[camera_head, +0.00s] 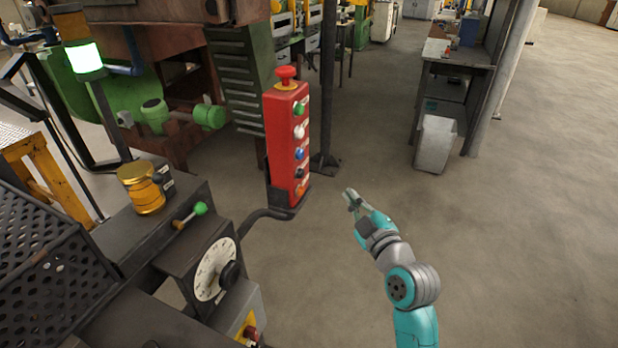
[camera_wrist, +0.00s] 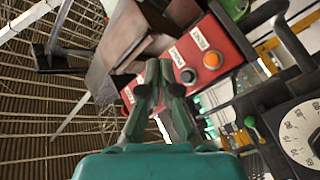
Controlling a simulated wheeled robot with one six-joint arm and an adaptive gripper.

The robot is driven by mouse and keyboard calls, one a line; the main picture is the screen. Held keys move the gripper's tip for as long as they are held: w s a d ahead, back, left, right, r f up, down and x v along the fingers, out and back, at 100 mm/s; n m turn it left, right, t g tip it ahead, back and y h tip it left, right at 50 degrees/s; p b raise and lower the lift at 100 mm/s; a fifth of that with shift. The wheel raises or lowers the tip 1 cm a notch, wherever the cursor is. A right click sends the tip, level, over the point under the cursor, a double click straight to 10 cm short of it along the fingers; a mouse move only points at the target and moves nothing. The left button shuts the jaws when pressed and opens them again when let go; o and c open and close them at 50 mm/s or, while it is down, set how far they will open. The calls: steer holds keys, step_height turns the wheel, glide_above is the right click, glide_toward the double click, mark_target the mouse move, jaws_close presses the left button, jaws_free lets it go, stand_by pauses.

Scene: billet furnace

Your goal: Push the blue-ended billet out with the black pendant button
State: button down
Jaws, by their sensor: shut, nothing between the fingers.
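The red pendant (camera_head: 282,145) hangs upright in the head view, with a column of buttons on its right-hand face. The black button (camera_head: 300,171) is second from the bottom, between a blue button (camera_head: 300,153) and an orange button (camera_head: 301,188). My gripper (camera_head: 351,198) is shut and empty, to the right of the pendant and apart from it in the head view. In the wrist view the pendant lies slanted behind my fingers (camera_wrist: 158,72); its black button (camera_wrist: 188,76) and orange button (camera_wrist: 212,60) show, the others are partly hidden. I see no blue-ended billet.
A red mushroom button (camera_head: 286,76) tops the pendant. A dark bracket arm (camera_head: 265,217) holds it from below. A white dial (camera_head: 215,268) and a green-knobbed lever (camera_head: 190,215) are on the machine at left. Open floor lies to the right, with a grey bin (camera_head: 435,145) farther back.

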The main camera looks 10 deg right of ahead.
mark_target(300, 173)
steer(key=shift+w+d+r+n, duration=0.15)
steer(key=shift+w+r, duration=0.05)
steer(key=shift+r, duration=0.35)
steer(key=shift+w+d+r+n, duration=0.1)
steer(key=shift+w+r+n, duration=0.05)
steer(key=shift+r, duration=0.35)
steer(key=shift+w+a, duration=0.1)
steer(key=w+a, duration=0.5)
steer(key=a, duration=0.2)
steer(key=shift+w+a, duration=0.15)
stand_by(1.2)
steer(key=shift+w+a, duration=0.15)
steer(key=shift+w+a, duration=0.3)
steer(key=shift+a, duration=0.1)
stand_by(1.0)
steer(key=shift+s+d, duration=0.6)
steer(key=shift+d, duration=0.15)
